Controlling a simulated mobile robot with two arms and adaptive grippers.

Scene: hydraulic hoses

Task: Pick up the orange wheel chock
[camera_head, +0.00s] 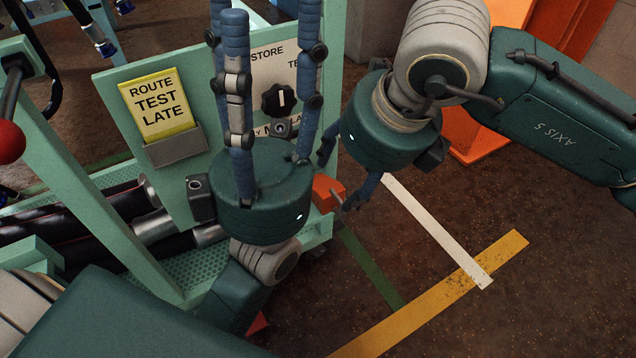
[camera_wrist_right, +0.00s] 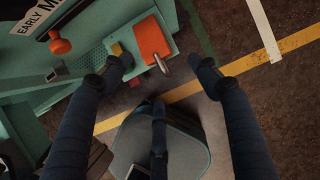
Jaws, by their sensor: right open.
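The orange wheel chock (camera_head: 327,191) is partly hidden between my two grippers in the head view. In the right wrist view the chock (camera_wrist_right: 153,40) sits at the corner of a teal perforated ledge, with a short metal bar sticking out of it. My right gripper (camera_head: 340,183) is open, its dark blue fingers beside the chock in the head view. In the wrist view its fingertips (camera_wrist_right: 163,72) are spread around the bar end, and I see no grip on the chock. My left gripper (camera_head: 268,35) has its fingers spread apart and pointing up, with nothing between them.
A teal frame (camera_head: 106,85) carries a yellow "ROUTE TEST LATE" sign (camera_head: 157,103) and a panel with a black knob (camera_head: 278,99). Dark hoses (camera_head: 100,217) lie on its lower shelf. An orange cabinet (camera_head: 545,25) stands behind my right arm. The floor at right is clear, with painted lines.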

